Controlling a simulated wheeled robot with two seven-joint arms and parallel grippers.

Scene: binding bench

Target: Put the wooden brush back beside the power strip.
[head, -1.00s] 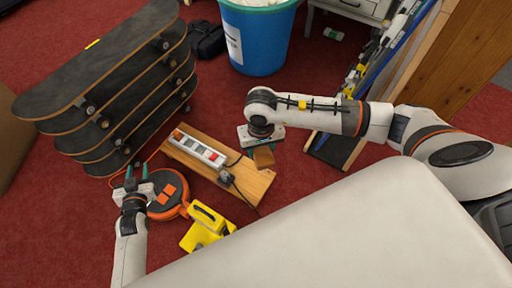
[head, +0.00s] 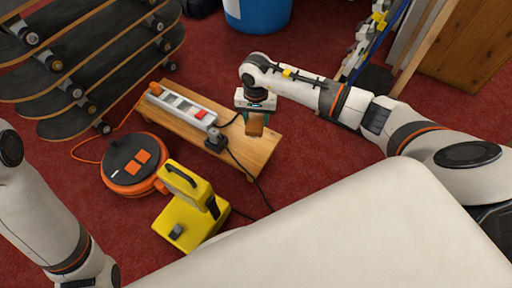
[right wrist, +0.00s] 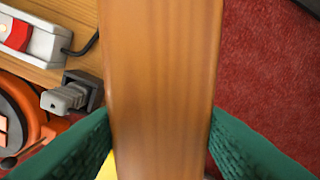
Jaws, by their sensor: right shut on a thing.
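The wooden brush (head: 255,125) is a brown block in my right gripper (head: 256,113), over the right end of the wooden plank (head: 253,156). In the right wrist view the brush (right wrist: 162,80) fills the middle, with green finger pads pressed on both sides. I cannot tell whether it touches the plank.
A grey plug (head: 215,139) and black cable lie between the strip and the brush. An orange-black cable reel (head: 130,160) and a yellow device (head: 187,212) stand in front. Skateboards (head: 70,75) are stacked at left, a blue bin (head: 257,14) behind. Red floor is clear right of the plank.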

